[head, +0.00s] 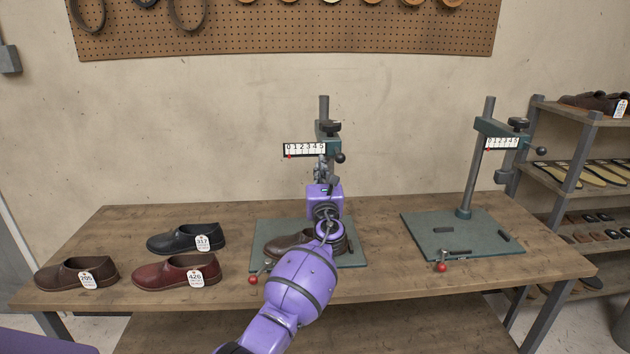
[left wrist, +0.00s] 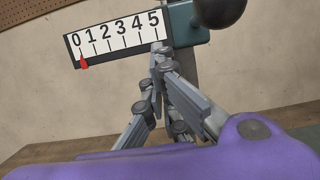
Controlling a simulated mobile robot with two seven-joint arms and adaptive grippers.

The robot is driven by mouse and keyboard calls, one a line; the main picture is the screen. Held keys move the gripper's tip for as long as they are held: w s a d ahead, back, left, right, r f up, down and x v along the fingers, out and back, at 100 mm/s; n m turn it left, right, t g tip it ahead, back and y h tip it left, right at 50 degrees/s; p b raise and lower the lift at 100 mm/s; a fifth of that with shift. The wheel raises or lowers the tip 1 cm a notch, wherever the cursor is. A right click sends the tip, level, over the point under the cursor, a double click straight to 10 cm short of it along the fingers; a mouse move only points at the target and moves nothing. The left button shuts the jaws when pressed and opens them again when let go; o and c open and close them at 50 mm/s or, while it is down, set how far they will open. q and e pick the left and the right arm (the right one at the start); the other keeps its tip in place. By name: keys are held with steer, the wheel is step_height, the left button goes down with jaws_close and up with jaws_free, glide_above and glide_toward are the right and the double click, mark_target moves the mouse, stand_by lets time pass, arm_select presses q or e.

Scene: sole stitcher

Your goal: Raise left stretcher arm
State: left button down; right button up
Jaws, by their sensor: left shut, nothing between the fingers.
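The left stretcher (head: 324,108) stands at the table's middle, with a teal arm (head: 327,130) on its grey post. The arm carries a white 0–5 scale (head: 304,150), whose red pointer is at 0; the scale also shows in the left wrist view (left wrist: 118,39). A black ball knob (head: 340,158) sticks out at the arm's right. My left gripper (head: 320,170) is shut and empty, just below the arm and scale. In the left wrist view its fingertips (left wrist: 161,52) reach the arm's lower edge; contact cannot be told. My right gripper is out of view.
A brown shoe (head: 284,243) lies on the left stretcher's base plate (head: 357,257), partly behind my arm. A red-knobbed lever (head: 253,280) is at its front. The right stretcher (head: 480,150) stands apart. Three tagged shoes (head: 172,272) are at left.

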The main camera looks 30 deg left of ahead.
arm_select(q)
steer(key=shift+w+r, duration=0.1)
steer(key=shift+r, duration=0.05)
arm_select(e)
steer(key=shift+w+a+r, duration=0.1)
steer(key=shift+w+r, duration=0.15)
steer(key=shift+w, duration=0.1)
arm_select(q)
steer(key=v, duration=1.2)
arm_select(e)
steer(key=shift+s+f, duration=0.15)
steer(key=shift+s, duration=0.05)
